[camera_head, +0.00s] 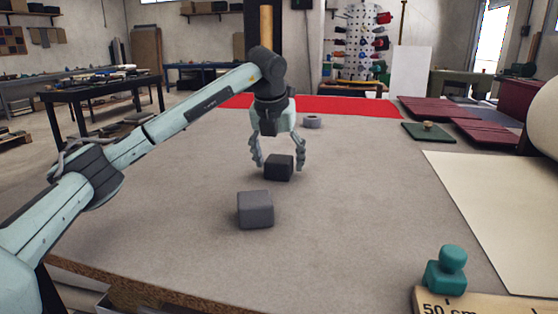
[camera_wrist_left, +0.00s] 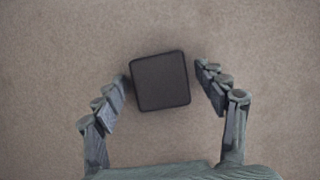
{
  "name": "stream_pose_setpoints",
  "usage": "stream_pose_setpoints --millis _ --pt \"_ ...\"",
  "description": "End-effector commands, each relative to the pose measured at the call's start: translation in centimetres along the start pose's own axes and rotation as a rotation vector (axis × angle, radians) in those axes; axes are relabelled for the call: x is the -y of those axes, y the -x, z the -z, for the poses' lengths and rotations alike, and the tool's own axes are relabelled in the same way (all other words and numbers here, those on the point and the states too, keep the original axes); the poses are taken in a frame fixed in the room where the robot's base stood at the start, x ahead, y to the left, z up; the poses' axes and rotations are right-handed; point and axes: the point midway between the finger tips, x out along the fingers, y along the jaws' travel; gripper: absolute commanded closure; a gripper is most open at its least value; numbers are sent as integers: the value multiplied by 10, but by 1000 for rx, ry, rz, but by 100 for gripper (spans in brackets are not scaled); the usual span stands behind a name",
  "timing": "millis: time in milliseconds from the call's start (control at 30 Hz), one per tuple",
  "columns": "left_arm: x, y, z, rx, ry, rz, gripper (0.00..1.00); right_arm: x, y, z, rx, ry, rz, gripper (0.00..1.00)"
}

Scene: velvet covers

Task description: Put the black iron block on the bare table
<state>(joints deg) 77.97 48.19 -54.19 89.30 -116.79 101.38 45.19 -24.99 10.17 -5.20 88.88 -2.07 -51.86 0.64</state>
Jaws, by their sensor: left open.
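The black block (camera_head: 279,167) sits on the grey-brown surface of the table (camera_head: 350,215) near the middle of the head view. My left gripper (camera_head: 279,166) points down over it, open, with one finger on each side of the block. In the left wrist view the black block (camera_wrist_left: 160,80) lies between the fingers of the left gripper (camera_wrist_left: 163,84), slightly turned. The left finger there is very close to the block; I cannot tell if it touches. A gap shows on the right. My right gripper is not in view.
A grey block (camera_head: 255,210) stands nearer the front. Right are a cream sheet (camera_head: 500,205), dark red folded covers (camera_head: 437,109), a green board (camera_head: 428,133) and a teal knobbed piece (camera_head: 446,271).

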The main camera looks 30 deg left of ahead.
Motion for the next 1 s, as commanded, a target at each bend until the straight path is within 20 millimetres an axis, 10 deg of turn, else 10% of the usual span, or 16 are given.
stream_pose_setpoints --millis 533,1000 --pt "0 104 -1 5 0 2 28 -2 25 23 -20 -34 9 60" --pt "0 119 0 2 0 2 28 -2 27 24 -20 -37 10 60"
